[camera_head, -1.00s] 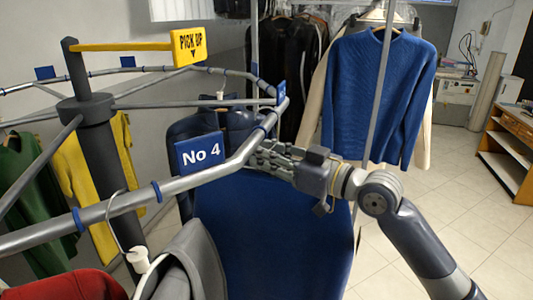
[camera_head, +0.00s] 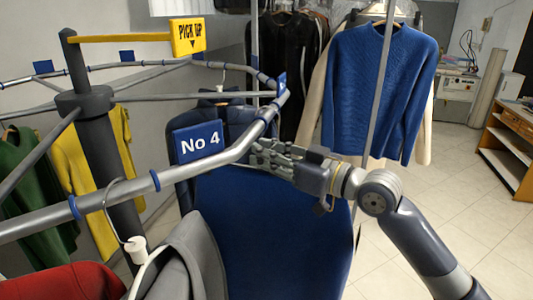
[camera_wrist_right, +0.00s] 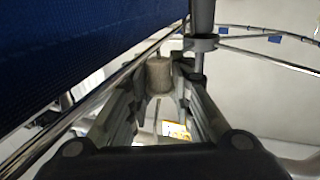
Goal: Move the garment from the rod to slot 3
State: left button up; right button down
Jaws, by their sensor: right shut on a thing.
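My right gripper (camera_head: 270,158) is beside the carousel rail (camera_head: 200,170), just right of the No 4 sign (camera_head: 198,141). In the right wrist view its fingers are shut on a small grey-beige cylindrical piece (camera_wrist_right: 159,75), which looks like a hanger neck. A plain dark-blue garment (camera_head: 280,235) hangs below this gripper; its blue cloth also fills the upper left of the wrist view (camera_wrist_right: 70,45). Its hook is hidden by the fingers, so I cannot tell whether it touches the rail. No label reading 3 is legible. My left gripper is not in view.
A grey garment (camera_head: 190,258) and a red one (camera_head: 65,285) hang at the front left. Yellow (camera_head: 85,180), green (camera_head: 35,190) and navy (camera_head: 225,120) garments hang beyond the rail. A ribbed blue sweater (camera_head: 375,90) hangs behind. The floor at right (camera_head: 450,185) is clear.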

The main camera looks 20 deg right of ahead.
dwell(0.4)
jog(key=c, duration=1.3)
grip_release()
jog(key=shift+f, duration=0.1)
jog(key=v, duration=1.2)
